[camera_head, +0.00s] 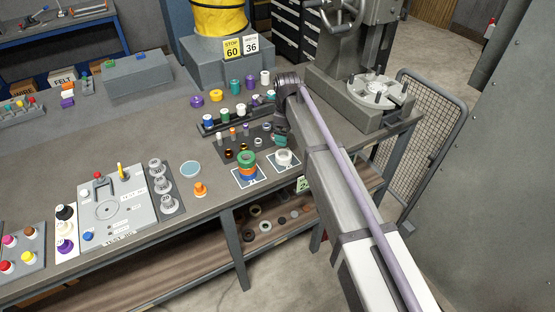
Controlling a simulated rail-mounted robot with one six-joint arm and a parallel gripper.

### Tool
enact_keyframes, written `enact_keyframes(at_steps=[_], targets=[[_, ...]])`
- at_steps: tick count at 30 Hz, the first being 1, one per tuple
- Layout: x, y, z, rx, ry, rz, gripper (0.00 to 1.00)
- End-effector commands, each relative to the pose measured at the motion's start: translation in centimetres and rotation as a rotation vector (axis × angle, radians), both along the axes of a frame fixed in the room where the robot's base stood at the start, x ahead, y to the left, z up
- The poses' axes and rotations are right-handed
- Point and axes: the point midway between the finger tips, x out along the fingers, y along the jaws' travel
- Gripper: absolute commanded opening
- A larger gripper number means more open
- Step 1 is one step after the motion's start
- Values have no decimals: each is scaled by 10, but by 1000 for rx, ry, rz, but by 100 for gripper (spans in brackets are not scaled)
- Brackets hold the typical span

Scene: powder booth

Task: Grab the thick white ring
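A thick white ring (284,157) lies on a small blue-edged mat (283,167) near the front edge of the workbench.
A dark rack of coloured spools (225,118) and a peg board (240,144) lie behind. An orange piece (200,189) stands farther left.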

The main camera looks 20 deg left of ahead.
Motion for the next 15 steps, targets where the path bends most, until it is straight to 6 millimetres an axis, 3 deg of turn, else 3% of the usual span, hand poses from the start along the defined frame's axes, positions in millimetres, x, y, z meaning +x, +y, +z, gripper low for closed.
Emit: enact_keyframes(at_steps=[5,12,15], targets=[[0,0,-8,0,0,-16,92],[0,-1,-57,0,0,-14,92],[0,-1,-61,0,0,-14,92]])
